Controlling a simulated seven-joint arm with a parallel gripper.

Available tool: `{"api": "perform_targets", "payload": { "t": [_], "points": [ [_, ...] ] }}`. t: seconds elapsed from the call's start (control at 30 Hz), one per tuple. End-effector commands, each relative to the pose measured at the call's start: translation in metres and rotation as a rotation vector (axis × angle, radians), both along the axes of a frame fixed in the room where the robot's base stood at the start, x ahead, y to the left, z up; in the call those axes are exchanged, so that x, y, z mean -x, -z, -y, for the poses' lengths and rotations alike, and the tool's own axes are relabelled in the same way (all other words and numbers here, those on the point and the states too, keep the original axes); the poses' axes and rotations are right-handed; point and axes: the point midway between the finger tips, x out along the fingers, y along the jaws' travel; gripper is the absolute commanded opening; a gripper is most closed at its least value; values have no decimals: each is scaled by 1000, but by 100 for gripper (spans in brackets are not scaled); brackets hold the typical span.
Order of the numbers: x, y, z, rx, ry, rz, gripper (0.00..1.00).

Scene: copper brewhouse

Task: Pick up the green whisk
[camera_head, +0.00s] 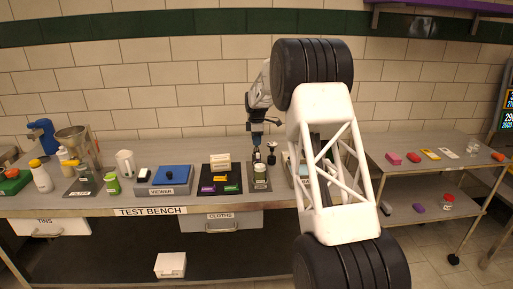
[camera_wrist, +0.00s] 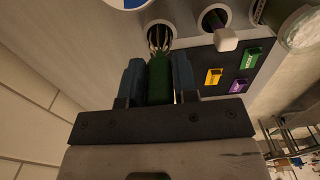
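The green whisk (camera_wrist: 159,78) shows in the wrist view, handle toward me and wire end at the mouth of a round pale container (camera_wrist: 160,31). My gripper (camera_wrist: 159,72) has its two blue fingers close against both sides of the handle, with no clear gap there. In the head view my gripper (camera_head: 257,143) points down above the holder (camera_head: 260,177) on the bench, right of the black mat. The whisk is too small to make out there. How deep the wires sit in the container is unclear.
A second container (camera_wrist: 213,11) holds a utensil with a pale block end (camera_wrist: 226,40). The black mat (camera_head: 211,177) carries yellow, purple and green blocks. The viewer box (camera_head: 164,182) stands left of it. My white arm link hides part of the bench's right end.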

Motion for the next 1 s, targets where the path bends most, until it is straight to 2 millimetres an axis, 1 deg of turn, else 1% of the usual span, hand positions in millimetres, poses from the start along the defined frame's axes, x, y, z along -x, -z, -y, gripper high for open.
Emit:
{"api": "perform_targets", "payload": {
  "t": [0.03, 0.1, 0.17, 0.43, 0.57, 0.77, 1.0],
  "points": [
    [0, 0, 0, 0, 0, 0, 20],
    [0, 0, 0, 0, 0, 0, 9],
    [0, 0, 0, 0, 0, 0, 0],
    [0, -1, 0, 0, 0, 0, 0],
    [0, -6, 0, 0, 0, 1, 0],
    [0, -25, 0, 0, 0, 2, 0],
    [0, -62, 0, 0, 0, 3, 0]
  ]
}}
